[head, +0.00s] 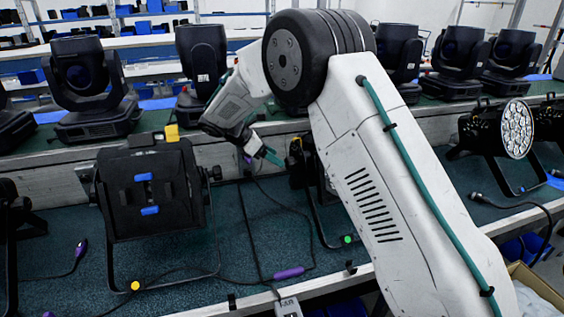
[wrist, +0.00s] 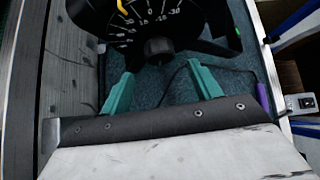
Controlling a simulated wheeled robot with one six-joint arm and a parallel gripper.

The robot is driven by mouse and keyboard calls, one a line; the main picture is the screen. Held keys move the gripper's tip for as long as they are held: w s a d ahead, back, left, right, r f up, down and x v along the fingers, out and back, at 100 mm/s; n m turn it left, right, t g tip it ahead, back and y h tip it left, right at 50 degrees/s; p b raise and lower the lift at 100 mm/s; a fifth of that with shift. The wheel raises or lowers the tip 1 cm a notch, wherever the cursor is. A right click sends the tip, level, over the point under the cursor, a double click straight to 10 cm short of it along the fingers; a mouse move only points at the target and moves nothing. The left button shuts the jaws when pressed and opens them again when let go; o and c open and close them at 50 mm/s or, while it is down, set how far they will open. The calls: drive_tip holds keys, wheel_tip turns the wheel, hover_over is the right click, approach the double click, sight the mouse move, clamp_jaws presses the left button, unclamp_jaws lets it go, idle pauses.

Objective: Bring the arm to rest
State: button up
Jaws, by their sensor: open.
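My arm reaches over the lower bench, bent at its large black joint. My gripper (head: 268,156) hangs low over the bench, just right of a black par can (head: 148,190). In the wrist view my gripper (wrist: 160,88) shows two teal fingers spread apart with nothing between them. A black lamp part with a white degree scale and a round knob (wrist: 160,48) lies just beyond the fingertips. Whether a finger touches it I cannot tell. Another lamp's stand, partly hidden by my arm, shows right of the gripper in the head view.
A par can with a round LED face (head: 518,128) stands at the right. Moving-head lights (head: 86,75) line the raised shelf behind. A cable with a purple connector (head: 289,273) lies on the green bench, near a small white switch box (head: 289,307).

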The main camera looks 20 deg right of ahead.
drive_tip(key=shift+a+r, duration=0.5)
drive_tip(key=shift+a, duration=0.05)
drive_tip(key=s+d+r+m+y, duration=0.3)
drive_tip(key=s+m, duration=0.3)
drive_tip(key=s, duration=0.9)
drive_tip(key=s+d+r+m+t+y, duration=0.1)
drive_tip(key=s+d+r+m+y, duration=0.2)
drive_tip(key=s, duration=1.3)
drive_tip(key=s+d+r+m+y, duration=0.3)
drive_tip(key=s+m, duration=0.6)
drive_tip(key=s, duration=0.6)
drive_tip(key=shift+s+r+m+y, duration=0.3)
drive_tip(key=shift+r+m, duration=0.1)
drive_tip(key=shift+r, duration=0.95)
